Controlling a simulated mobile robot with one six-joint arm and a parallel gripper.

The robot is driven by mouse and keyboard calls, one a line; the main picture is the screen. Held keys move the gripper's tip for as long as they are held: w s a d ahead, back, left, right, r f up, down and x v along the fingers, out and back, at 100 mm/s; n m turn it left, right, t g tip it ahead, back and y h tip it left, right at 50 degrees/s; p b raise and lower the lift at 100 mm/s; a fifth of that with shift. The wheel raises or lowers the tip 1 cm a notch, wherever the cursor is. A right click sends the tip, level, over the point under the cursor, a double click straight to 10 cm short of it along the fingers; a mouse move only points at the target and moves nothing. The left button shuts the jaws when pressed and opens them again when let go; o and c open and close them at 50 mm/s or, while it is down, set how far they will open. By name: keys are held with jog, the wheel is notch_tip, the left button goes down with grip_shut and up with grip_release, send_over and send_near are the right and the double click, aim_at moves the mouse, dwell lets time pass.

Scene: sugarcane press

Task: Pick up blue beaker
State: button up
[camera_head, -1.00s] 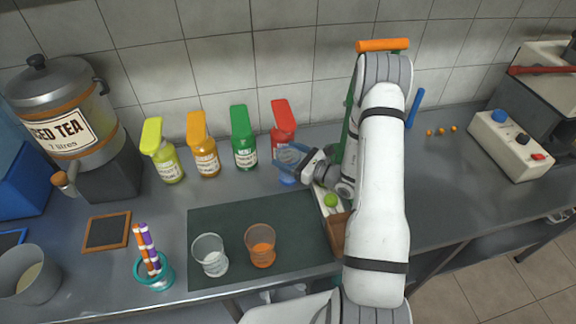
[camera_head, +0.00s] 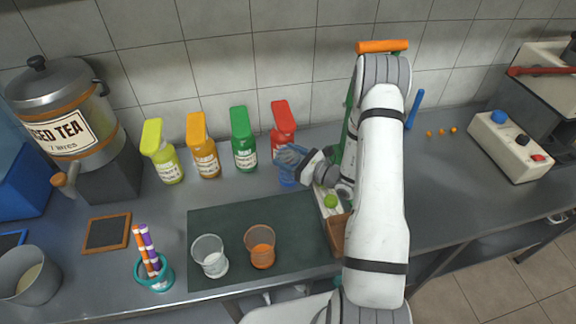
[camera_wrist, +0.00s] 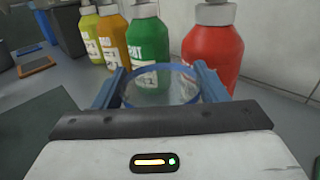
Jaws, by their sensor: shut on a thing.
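The blue beaker (camera_head: 288,177) is a translucent blue cup behind the back right corner of the dark mat, in front of the red bottle. In the wrist view the blue-rimmed beaker (camera_wrist: 160,88) stands between my two blue fingers, one on each side. My gripper (camera_head: 291,157) is shut on it from the right. My gripper (camera_wrist: 158,88) hides the lower part of the beaker in the wrist view. I cannot tell whether its base touches the counter.
Red (camera_head: 283,126), green (camera_head: 243,145), orange (camera_head: 205,155) and yellow-green (camera_head: 164,165) bottles stand close behind and left. A clear beaker (camera_head: 210,257) and an orange beaker (camera_head: 260,246) stand on the dark mat (camera_head: 225,215). A green lime (camera_head: 330,201) lies near my arm.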

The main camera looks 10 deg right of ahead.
jog(key=shift+r, duration=0.15)
jog(key=s+r, duration=0.3)
jog(key=s, duration=1.4)
jog(key=shift+s+r+p, duration=0.2)
jog(key=shift+s+p, duration=0.1)
jog(key=shift+p, duration=0.1)
jog(key=shift+s, duration=0.15)
